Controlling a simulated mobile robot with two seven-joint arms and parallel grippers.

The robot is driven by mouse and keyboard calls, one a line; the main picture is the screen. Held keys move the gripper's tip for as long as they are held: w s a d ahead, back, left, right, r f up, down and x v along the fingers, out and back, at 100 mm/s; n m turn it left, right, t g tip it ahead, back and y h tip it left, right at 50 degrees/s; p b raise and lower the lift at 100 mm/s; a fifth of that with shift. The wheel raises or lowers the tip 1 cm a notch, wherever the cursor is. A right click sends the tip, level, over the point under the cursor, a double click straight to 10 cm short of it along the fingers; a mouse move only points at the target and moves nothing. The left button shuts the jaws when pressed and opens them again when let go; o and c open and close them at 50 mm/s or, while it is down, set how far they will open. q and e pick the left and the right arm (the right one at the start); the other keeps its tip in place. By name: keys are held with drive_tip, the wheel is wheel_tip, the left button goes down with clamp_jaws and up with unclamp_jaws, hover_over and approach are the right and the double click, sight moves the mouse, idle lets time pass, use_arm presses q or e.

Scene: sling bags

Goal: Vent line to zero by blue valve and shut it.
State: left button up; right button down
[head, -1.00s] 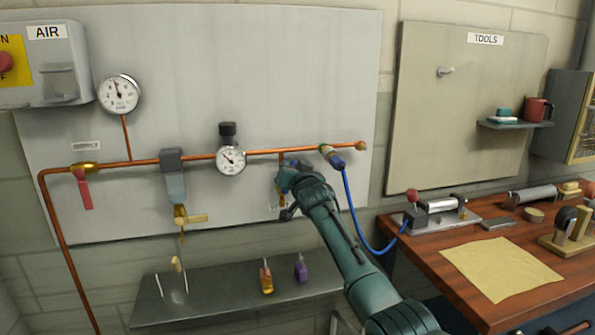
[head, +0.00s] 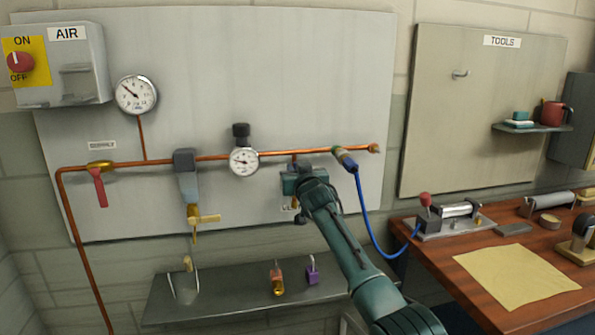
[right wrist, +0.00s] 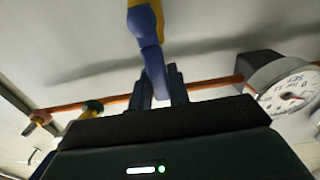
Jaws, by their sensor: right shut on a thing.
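My right gripper (head: 292,180) is at the short branch below the copper pipe (head: 325,153), right of the round gauge (head: 244,161). It is shut on the blue valve handle (right wrist: 150,50), whose blue part runs down between the fingers (right wrist: 158,88) in the right wrist view. A yellow part shows at the top of that view. In the head view my gripper mostly hides the valve. The regulator gauge's needle points roughly left; it also shows in the right wrist view (right wrist: 290,95). The upper-left gauge (head: 136,95) has its needle pointing up-left. My left gripper is not in view.
A red-handled valve (head: 100,187) and a filter bowl (head: 188,187) are on the pipe at left. A blue hose (head: 368,215) runs from the pipe's right end to the bench (head: 430,250).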

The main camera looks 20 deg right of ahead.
drive_tip(key=c, duration=1.3)
unclamp_jaws()
drive_tip(key=shift+s, duration=0.15)
drive_tip(key=shift+s+a, duration=0.15)
drive_tip(key=shift+s, duration=2)
drive_tip(key=shift+s+a, duration=0.15)
drive_tip(key=shift+s, duration=2)
drive_tip(key=shift+s+a, duration=0.15)
drive_tip(key=shift+s, duration=2)
